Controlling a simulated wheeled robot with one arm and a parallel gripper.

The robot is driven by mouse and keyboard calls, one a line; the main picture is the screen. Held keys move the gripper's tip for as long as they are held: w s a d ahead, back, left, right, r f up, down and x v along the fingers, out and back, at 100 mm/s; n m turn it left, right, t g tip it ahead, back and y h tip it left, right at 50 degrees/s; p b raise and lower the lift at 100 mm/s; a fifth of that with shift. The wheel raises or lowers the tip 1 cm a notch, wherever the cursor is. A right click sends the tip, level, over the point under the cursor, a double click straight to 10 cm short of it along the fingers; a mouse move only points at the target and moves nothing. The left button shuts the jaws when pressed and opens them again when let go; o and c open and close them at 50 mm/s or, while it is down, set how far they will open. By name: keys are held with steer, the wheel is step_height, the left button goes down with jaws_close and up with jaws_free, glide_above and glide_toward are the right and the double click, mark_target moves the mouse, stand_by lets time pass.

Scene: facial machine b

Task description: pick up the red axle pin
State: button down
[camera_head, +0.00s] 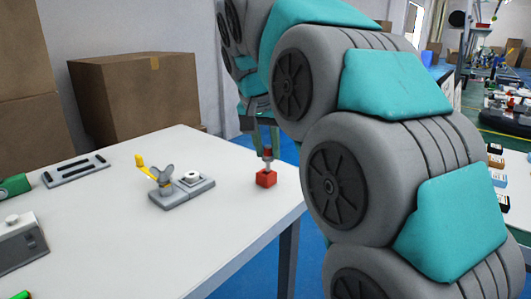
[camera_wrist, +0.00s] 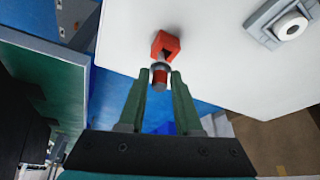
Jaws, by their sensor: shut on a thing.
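The red axle pin (camera_head: 267,153) stands upright above a red block (camera_head: 266,179) near the right end of the white table. In the wrist view the pin (camera_wrist: 160,77) shows a red band and grey parts between my fingertips. The red block (camera_wrist: 166,43) lies just beyond it and has a dark opening. My gripper (camera_head: 266,146) comes down from above. Its two green fingers (camera_wrist: 160,80) are shut on the pin. The pin's lower end meets or overlaps the block in view; I cannot tell whether it is still inside.
On the white table (camera_head: 120,238), a grey fixture (camera_head: 182,192) with a yellow-handled clamp (camera_head: 147,168) stands left of the block. A grey slotted plate (camera_head: 76,171) lies farther left. Cardboard boxes (camera_head: 138,100) stand behind. The table's right edge is close to the block.

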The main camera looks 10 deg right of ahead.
steer(key=s+d+r+b, duration=0.1)
steer(key=s+b, duration=0.1)
steer(key=s, duration=1.3)
steer(key=shift+d+r, duration=0.25)
steer(key=shift+d, duration=0.15)
